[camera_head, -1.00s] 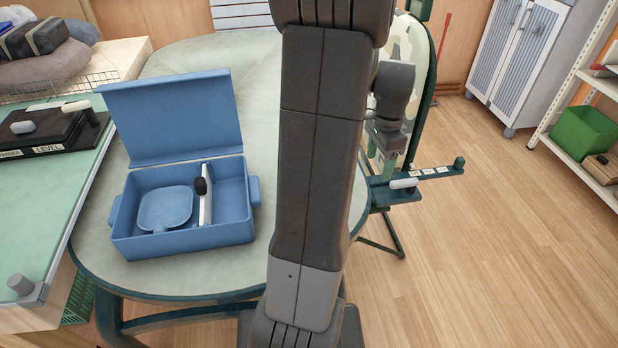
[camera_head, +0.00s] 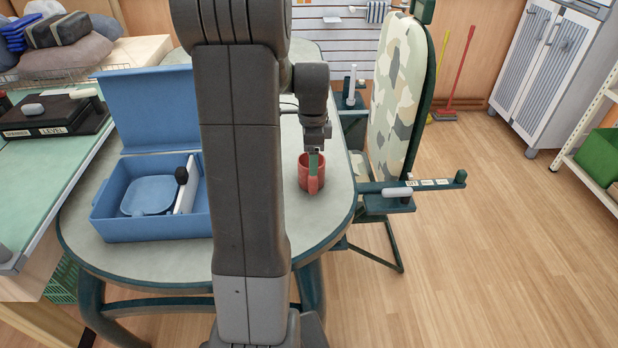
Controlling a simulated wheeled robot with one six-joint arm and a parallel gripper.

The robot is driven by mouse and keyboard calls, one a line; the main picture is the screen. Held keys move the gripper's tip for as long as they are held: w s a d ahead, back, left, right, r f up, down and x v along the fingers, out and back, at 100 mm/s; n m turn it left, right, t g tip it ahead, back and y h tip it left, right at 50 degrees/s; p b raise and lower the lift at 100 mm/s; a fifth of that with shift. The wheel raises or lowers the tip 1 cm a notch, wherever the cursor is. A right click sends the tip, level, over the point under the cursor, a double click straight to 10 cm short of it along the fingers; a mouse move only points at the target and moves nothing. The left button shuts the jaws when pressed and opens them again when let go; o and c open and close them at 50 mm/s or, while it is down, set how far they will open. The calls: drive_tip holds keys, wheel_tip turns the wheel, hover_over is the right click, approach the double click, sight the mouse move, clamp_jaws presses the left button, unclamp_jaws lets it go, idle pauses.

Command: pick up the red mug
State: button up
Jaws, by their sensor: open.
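The red mug (camera_head: 306,183) stands upright on the right part of the oval table (camera_head: 335,207), just right of my arm. My gripper (camera_head: 315,172) points down at the mug from above. A green finger overlaps the mug's near side, by what looks like its handle. The gripper is open. I cannot tell whether the fingers touch the mug, and the far finger is hidden.
An open blue box (camera_head: 148,227) with a blue dish (camera_head: 147,199) inside stands left of my arm. Wooden floor (camera_head: 510,260) is clear further right.

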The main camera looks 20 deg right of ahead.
sight(313, 183)
drive_tip(key=f, duration=0.9)
drive_tip(key=shift+s+f+b, duration=0.2)
drive_tip(key=shift+f+b, duration=0.05)
drive_tip(key=shift+b, duration=0.15)
drive_tip(key=c, duration=1.3)
drive_tip(key=shift+o, duration=0.2)
drive_tip(key=shift+r+p, duration=0.55)
drive_tip(key=shift+r, duration=4.5)
